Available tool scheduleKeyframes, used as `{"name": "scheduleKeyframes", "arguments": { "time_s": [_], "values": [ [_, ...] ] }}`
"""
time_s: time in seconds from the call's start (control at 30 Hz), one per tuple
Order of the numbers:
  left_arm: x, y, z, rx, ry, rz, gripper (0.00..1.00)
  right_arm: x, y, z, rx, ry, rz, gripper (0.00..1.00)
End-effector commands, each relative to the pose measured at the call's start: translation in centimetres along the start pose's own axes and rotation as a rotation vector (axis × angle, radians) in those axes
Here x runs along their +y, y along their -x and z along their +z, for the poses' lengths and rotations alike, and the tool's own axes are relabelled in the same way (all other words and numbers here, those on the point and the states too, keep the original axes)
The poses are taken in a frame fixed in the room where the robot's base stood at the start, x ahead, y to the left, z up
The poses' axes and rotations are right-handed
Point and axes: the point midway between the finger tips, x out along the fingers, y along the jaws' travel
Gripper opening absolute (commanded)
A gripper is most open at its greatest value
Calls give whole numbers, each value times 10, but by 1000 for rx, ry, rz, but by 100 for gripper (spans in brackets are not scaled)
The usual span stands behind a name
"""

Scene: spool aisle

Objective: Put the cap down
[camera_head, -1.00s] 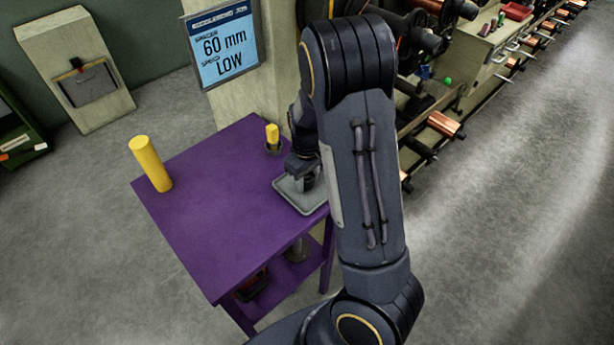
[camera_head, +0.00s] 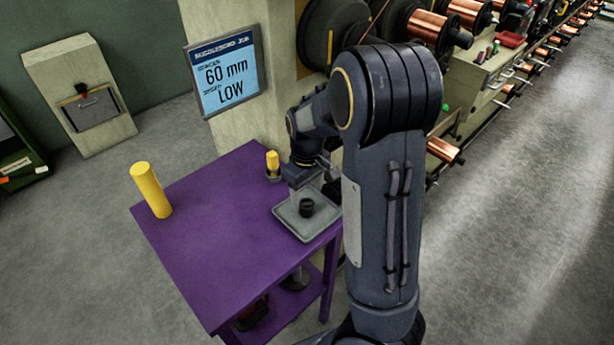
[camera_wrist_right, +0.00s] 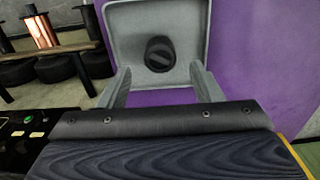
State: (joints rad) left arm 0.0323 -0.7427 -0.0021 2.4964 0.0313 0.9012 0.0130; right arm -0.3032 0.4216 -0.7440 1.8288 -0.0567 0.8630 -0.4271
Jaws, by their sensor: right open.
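The black cap (camera_head: 306,207) sits in the shallow grey tray (camera_head: 290,224) at the right edge of the purple table (camera_head: 210,240). My right gripper (camera_head: 308,186) is just behind and above the cap, apart from it. In the right wrist view the cap (camera_wrist_right: 160,54) lies inside the tray (camera_wrist_right: 125,18), beyond the two spread fingers. The right gripper (camera_wrist_right: 160,88) is open and empty. My left gripper is not in view.
A tall yellow cylinder (camera_head: 151,190) stands at the table's left. A small yellow-topped item (camera_head: 272,163) stands behind the tray. A sign (camera_head: 226,74) reads 60 mm, LOW. Machinery with copper spools (camera_head: 428,27) lies to the right. The table's middle is clear.

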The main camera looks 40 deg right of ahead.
Motion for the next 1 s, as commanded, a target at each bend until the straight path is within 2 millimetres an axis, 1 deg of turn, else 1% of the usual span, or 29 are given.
{"name": "scheduleKeyframes", "arguments": {
  "time_s": [0.03,0.2,0.37,0.47,0.57,0.67,0.7,0.8,0.9,1.0],
  "values": [
    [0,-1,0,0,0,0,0,0,12,-1,7,2,1,59],
    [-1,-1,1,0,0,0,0,0,41,0,3,1,1,59],
    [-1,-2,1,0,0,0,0,0,56,0,2,0,-2,59],
    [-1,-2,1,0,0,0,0,-7,63,8,24,-17,-40,59],
    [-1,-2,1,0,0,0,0,-26,73,27,86,-55,-133,59],
    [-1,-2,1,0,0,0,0,-56,90,56,180,-101,-245,59],
    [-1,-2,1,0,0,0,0,-70,98,70,221,-118,-284,59],
    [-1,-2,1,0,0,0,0,-101,114,103,318,-152,-347,59],
    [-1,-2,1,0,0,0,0,-126,120,132,394,-181,-367,59],
    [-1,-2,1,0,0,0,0,-143,118,152,447,-203,-363,59]
  ]
}}
